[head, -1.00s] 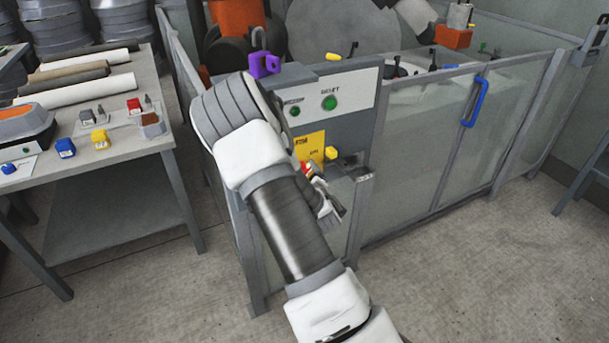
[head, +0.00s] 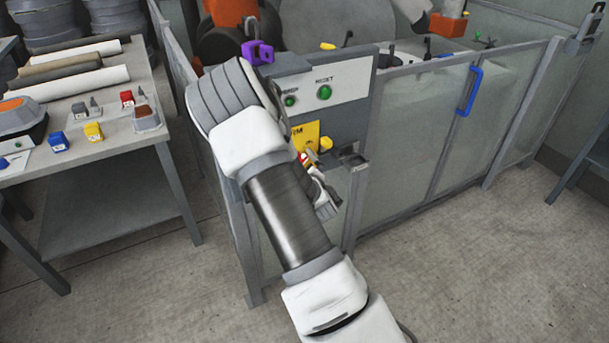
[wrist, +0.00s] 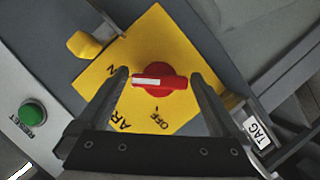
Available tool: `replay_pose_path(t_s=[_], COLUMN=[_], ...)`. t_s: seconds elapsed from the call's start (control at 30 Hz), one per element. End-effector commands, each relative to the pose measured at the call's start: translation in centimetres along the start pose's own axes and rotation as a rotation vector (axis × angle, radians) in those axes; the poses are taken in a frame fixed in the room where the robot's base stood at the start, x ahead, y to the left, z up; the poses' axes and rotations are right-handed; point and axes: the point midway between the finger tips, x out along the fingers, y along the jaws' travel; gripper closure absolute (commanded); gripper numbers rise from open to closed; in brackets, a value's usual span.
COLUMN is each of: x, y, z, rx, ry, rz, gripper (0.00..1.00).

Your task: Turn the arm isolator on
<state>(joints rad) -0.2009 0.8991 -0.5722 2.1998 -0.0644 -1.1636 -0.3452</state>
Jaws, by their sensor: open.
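The arm isolator is a red rotary knob (wrist: 172,84) on a yellow plate (wrist: 150,35) in the wrist view. Its white mark points left in that picture, toward a partly hidden label ending in N. The OFF label is below the knob, off the white mark's line. My gripper (wrist: 160,74) is open, one finger on each side of the knob. I cannot tell whether either finger touches it. In the head view the yellow plate (head: 308,132) is on the grey panel, and my gripper (head: 318,180) is at its lower edge, partly hiding the knob.
A green RESET button (head: 324,93) and a yellow knob-like part (head: 326,143) are close by on the panel. A purple padlock-like part (head: 257,52) is above. Clear fence panels (head: 410,150) stand at right, a bench (head: 100,140) at left.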

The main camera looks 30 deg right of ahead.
Motion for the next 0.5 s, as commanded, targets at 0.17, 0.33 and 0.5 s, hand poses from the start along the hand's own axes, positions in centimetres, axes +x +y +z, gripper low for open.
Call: replay_pose_path(t_s=[0.17,0.33,0.5], x=[-2.4,-6.0,-9.6], y=[0.1,0.1,0.0], z=[-0.1,0.0,0.0], rx=[0.001,0.002,0.002], ry=[-0.001,-0.003,-0.003], rz=[0.000,-0.001,-0.001], gripper=[0.00,0.00,0.00])
